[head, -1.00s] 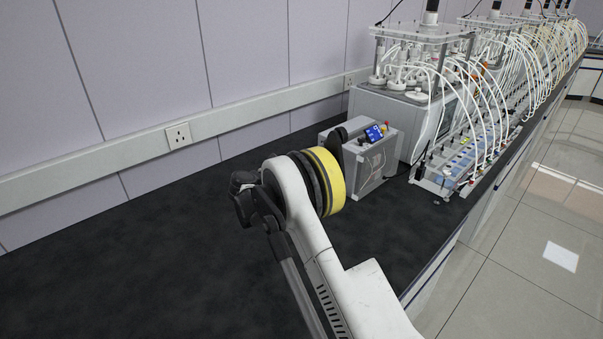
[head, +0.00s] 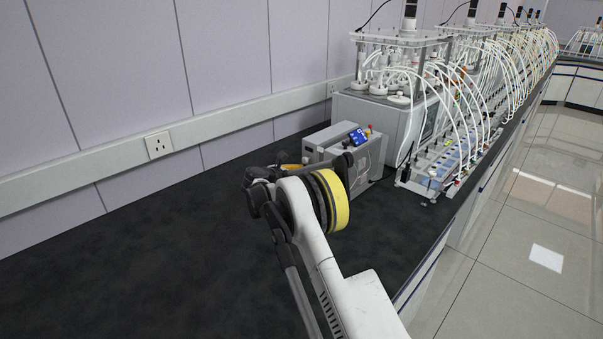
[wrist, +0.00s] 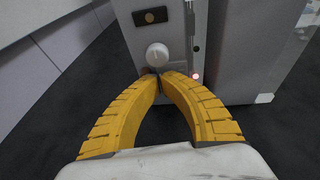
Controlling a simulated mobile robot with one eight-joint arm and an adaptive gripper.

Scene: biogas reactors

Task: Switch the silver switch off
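In the wrist view, my gripper (wrist: 161,76) has its two yellow fingers curved in so that their tips meet, or nearly meet, close to the front of a grey device (wrist: 222,45). A narrow dark gap or part shows at the tips, and I cannot tell what it is. A pale round knob (wrist: 157,54) sits just above the fingertips. No silver switch can be made out for certain. The device also shows in the head view (head: 370,167), where my gripper (head: 290,167) is a bit of yellow at its left side, mostly hidden by my arm.
The dark bench top (head: 150,250) is clear to the left. A larger grey unit (head: 375,112) with tubing stands behind the device. A wall socket (head: 158,145) is at the left. A red light (wrist: 196,76) glows right of the fingertips.

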